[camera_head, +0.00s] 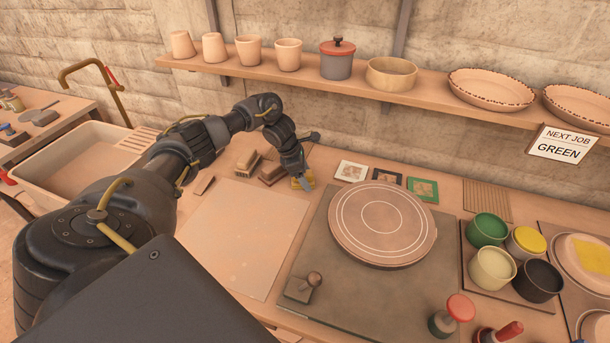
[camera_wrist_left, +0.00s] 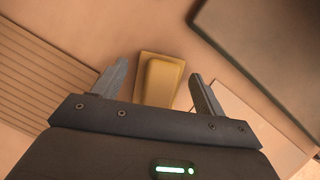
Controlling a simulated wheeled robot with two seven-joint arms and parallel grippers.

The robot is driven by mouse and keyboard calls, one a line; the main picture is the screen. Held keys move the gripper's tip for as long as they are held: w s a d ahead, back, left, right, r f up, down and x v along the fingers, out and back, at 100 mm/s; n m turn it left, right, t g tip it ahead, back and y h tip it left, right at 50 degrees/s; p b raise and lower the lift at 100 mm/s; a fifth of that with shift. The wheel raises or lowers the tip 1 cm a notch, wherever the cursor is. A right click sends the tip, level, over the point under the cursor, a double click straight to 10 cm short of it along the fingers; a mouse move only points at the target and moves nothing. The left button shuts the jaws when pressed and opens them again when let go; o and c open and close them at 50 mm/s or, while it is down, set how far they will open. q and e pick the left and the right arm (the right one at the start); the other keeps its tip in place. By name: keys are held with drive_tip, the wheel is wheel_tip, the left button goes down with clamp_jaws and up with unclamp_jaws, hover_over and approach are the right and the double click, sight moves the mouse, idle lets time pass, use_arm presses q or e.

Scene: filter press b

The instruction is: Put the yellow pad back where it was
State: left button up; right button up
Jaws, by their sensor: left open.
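My left gripper (camera_head: 303,184) is open at the back of the bench, pointing down. In the left wrist view its two fingers (camera_wrist_left: 159,88) are spread on either side of a small yellow block on a flat base, which I take as the yellow pad (camera_wrist_left: 160,80). The pad lies on the bench just ahead of the fingertips, and I cannot tell whether they touch it. In the head view the yellow pad (camera_head: 296,184) is partly hidden by the gripper. My right gripper is not in view.
Brown brush-like blocks (camera_head: 248,161) lie left of the gripper. Small framed tiles (camera_head: 351,171) lie to its right. A round turntable (camera_head: 382,222) stands on a dark slab (camera_head: 340,285). Pots of colour (camera_head: 487,228) stand at right. A pale board (camera_head: 243,235) lies clear in front.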

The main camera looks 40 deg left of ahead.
sight(292, 179)
use_arm(q)
drive_tip(key=b+v, duration=0.1)
drive_tip(key=v, duration=1.1)
drive_tip(key=shift+r, duration=0.15)
